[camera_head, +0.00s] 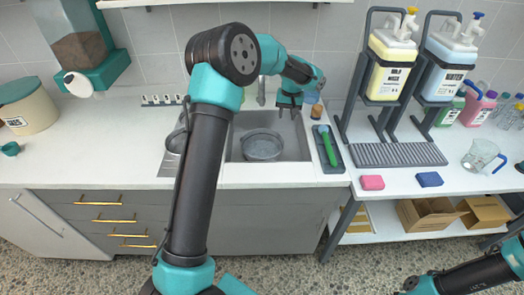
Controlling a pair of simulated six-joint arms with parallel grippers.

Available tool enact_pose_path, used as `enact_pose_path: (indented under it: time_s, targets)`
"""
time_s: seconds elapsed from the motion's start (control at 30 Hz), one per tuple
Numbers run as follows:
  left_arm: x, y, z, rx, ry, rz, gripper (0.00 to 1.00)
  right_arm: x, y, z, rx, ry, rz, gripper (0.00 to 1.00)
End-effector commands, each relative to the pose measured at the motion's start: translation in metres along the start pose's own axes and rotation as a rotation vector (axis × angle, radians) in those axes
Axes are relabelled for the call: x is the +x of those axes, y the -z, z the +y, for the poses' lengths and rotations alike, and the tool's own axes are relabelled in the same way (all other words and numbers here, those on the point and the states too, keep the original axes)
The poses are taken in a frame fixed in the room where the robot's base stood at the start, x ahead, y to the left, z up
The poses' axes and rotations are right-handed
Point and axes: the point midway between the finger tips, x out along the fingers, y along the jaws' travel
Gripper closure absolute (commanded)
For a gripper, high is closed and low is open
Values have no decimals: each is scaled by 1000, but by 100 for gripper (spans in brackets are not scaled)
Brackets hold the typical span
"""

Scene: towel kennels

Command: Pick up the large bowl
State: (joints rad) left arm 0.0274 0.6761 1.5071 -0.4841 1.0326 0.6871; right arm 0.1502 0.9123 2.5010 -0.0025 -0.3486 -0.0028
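A large round grey metal bowl (262,148) sits in the sink basin (297,136) in the head view. My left gripper (288,113) is over the back right part of the sink, behind and to the right of the bowl and apart from it. Its fingers point down, look spread apart, and hold nothing that I can see. My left arm crosses in front of the left side of the sink. My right arm enters at the lower right, and its gripper is not in view.
A dark tray (325,163) with a green-handled brush (326,146) lies right of the sink. Farther right are a pump dispenser rack (400,155), a pink sponge (372,182), a blue sponge (429,179) and a clear jug (480,154). The left counter (90,160) is mostly free.

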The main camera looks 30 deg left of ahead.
Motion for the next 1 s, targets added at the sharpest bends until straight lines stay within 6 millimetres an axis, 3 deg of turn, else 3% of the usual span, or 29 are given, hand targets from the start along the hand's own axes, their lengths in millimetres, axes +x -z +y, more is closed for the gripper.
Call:
enact_pose_path:
  time_s: [0.7,1.0]
  targets:
    - [110,0,0,2,1,-2,62,0,0,0,0,0,0,100]
    - [120,0,0,0,0,0,62,0,0,0,0,0,0,100]
